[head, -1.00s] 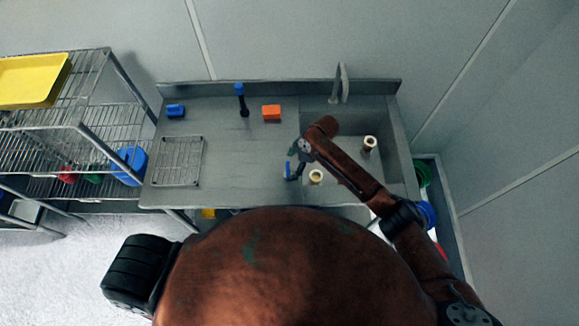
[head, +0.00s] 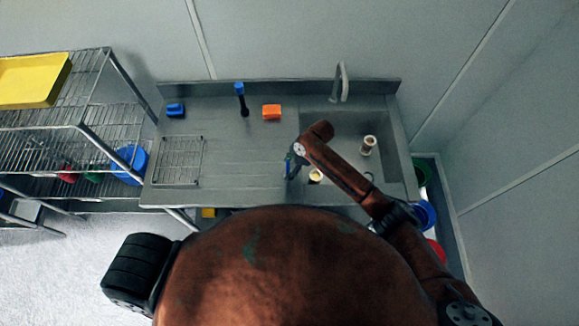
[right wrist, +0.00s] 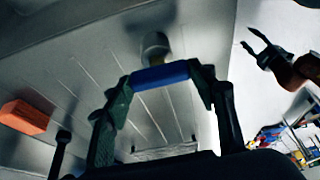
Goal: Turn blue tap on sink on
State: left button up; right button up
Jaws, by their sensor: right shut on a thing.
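My right gripper (head: 291,168) is at the counter beside the sink's left edge, partly hidden by its own arm. In the right wrist view its fingers (right wrist: 158,78) are closed on the two ends of a blue bar (right wrist: 160,75), which looks like the blue tap handle. A pale round fitting (right wrist: 155,45) shows just behind the bar; whether they are joined is unclear. The sink (head: 345,122) has a grey curved spout (head: 341,84) at its back; no water is visible. My left gripper (right wrist: 262,48) is open and empty, away from the sink.
Two pale-topped cylinders (head: 369,145) (head: 315,176) stand in or by the sink. An orange block (head: 271,112), a blue-topped black upright item (head: 241,98), a blue block (head: 176,110) and a wire rack (head: 177,161) are on the counter. Wire shelves (head: 105,125) stand left.

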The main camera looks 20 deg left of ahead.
jog(key=c, duration=0.3)
jog(key=m+p, duration=0.2)
jog(key=m+t+p, duration=0.1)
jog(key=m+p, duration=0.1)
jog(key=shift+s+r+t+p, duration=0.2)
jog(key=shift+t+p, duration=0.1)
jog(key=shift+p, duration=0.1)
jog(key=shift+m+t+p, duration=0.3)
jog(key=shift+m+p, duration=0.35)
jog(key=shift+m, duration=0.35)
jog(key=m+t, duration=0.1)
jog(key=m, duration=0.1)
jog(key=shift+a+f+m+p, duration=0.1)
jog(key=shift+f+m+p, duration=0.05)
jog(key=shift+m+p, duration=0.25)
jog(key=shift+m+t+h, duration=0.5)
jog(key=shift+m+t, duration=0.2)
jog(key=shift+m, duration=1.2)
jog(key=o, duration=1.2)
jog(key=shift+c, duration=0.2)
